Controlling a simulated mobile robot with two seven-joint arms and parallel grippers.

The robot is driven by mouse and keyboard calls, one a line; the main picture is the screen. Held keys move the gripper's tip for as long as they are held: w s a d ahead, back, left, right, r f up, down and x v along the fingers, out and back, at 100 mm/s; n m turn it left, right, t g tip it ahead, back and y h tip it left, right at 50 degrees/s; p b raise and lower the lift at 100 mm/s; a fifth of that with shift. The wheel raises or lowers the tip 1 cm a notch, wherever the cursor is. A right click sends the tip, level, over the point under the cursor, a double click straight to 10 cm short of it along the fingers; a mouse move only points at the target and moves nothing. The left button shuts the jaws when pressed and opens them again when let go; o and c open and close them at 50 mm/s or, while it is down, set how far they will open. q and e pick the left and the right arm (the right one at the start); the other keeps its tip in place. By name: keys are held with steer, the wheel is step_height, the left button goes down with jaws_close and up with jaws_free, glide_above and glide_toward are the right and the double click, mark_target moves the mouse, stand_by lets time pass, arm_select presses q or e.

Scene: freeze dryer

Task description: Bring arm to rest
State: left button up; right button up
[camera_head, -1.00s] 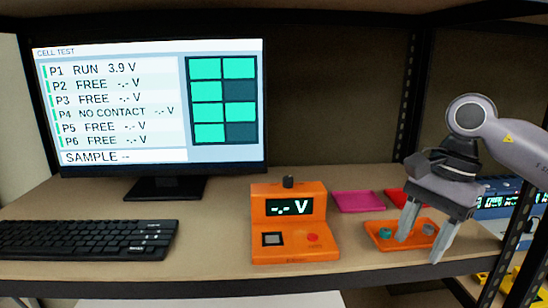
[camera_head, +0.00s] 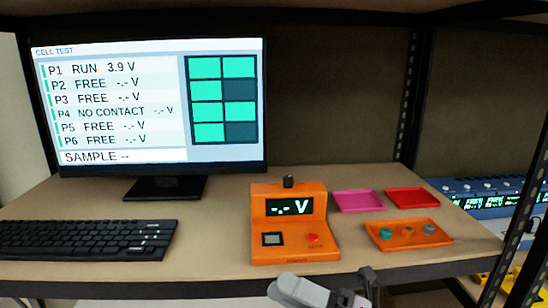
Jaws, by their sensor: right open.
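My right gripper (camera_head: 312,291) shows only in part at the bottom edge of the head view, in front of and below the shelf's front edge. My left gripper is not in view.
An orange tester (camera_head: 289,228) reading "-.- V" stands mid-shelf. To its right are an orange tray (camera_head: 405,245) holding three small round pieces, a magenta tray (camera_head: 357,201) and a red tray (camera_head: 411,198). A monitor (camera_head: 160,105) and keyboard (camera_head: 85,240) stand left.

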steer(key=d+f+m+t+h, duration=0.5)
steer(key=f+m+t+h, duration=0.15)
steer(key=m, duration=0.55)
steer(key=d+f+m+t+h, duration=0.5)
steer(key=f+m, duration=0.3)
steer(key=m, duration=0.3)
steer(key=s+d+f+m+g+h, duration=0.3)
steer(key=s+f+m, duration=0.3)
steer(key=f, duration=0.3)
steer(key=s+d+f+m+g+h, duration=0.4)
steer(key=s+f+m+h, duration=0.1)
steer(key=s+f+m, duration=0.2)
steer(key=shift+s+d+f, duration=0.4)
steer(key=shift+s+f, duration=0.2)
steer(key=shift+f, duration=0.3)
